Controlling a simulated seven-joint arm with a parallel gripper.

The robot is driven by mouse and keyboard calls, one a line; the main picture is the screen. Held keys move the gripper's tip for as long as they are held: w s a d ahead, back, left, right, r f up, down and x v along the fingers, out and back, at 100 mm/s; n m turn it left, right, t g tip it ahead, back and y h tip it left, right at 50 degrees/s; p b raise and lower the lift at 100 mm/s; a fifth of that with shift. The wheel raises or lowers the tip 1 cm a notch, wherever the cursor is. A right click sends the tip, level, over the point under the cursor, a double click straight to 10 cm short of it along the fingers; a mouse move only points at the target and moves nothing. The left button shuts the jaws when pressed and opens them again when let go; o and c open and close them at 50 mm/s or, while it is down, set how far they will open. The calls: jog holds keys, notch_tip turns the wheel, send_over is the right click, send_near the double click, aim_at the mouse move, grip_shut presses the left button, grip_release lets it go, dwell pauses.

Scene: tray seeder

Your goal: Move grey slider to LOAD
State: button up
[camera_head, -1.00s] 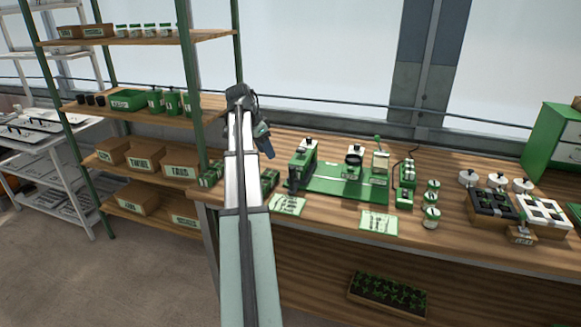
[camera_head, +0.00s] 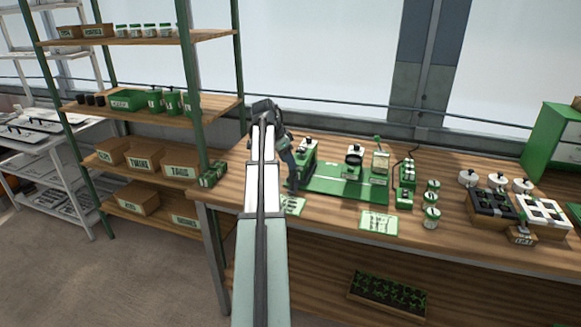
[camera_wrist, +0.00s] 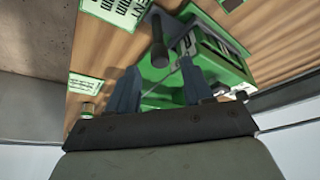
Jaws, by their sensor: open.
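The green tray seeder (camera_head: 345,187) stands on the wooden bench, with a green block (camera_head: 306,157) at its left end. My gripper (camera_head: 292,184) points down at the seeder's left end in the head view. In the wrist view my gripper (camera_wrist: 160,84) has its two blue-grey fingers apart, with nothing held between them. A dark grey knob on a stem (camera_wrist: 160,52) shows just past the gap between the fingertips; it may be the grey slider, but I cannot tell for sure. No LOAD mark is readable. My arm hides part of the seeder's left side.
Printed cards (camera_head: 378,222) lie along the bench front. Green jars (camera_head: 432,198), a black tray (camera_head: 492,208) and a white tray (camera_head: 543,215) stand to the right. A shelf rack (camera_head: 190,90) stands at the left. The bench front between the cards is clear.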

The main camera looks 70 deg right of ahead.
jog(key=shift+x, duration=1.8)
grip_shut()
